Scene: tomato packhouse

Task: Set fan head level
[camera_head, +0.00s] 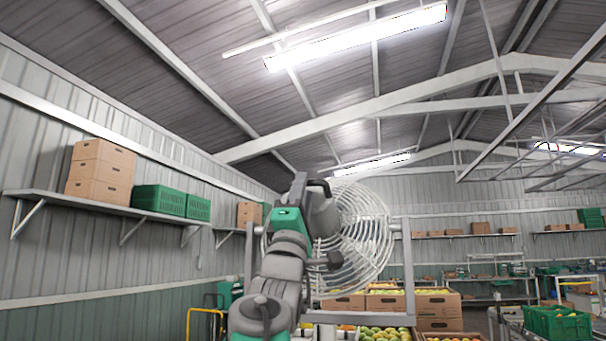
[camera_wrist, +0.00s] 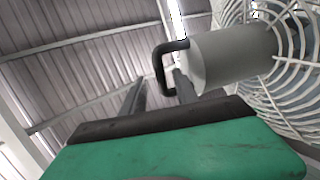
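The fan head has a round white wire cage (camera_head: 365,235) and a grey cylindrical motor housing (camera_head: 322,212). It hangs in a grey U-shaped frame (camera_head: 408,265). The cage looks tilted; the exact angle is hard to tell. A dark loop handle (camera_wrist: 160,68) stands out from the back of the housing (camera_wrist: 228,60) in the wrist view. My gripper (camera_head: 300,180) is raised beside the housing, partly covering the fan. In the wrist view my gripper (camera_wrist: 160,88) has its two fingers apart with nothing clamped.
A wall shelf (camera_head: 95,200) on the left bears cardboard boxes (camera_head: 100,168) and green crates (camera_head: 160,200). Fruit boxes (camera_head: 438,305) stand beyond the fan. A yellow rail (camera_head: 205,312) is at lower left. The space above the fan is open up to the roof.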

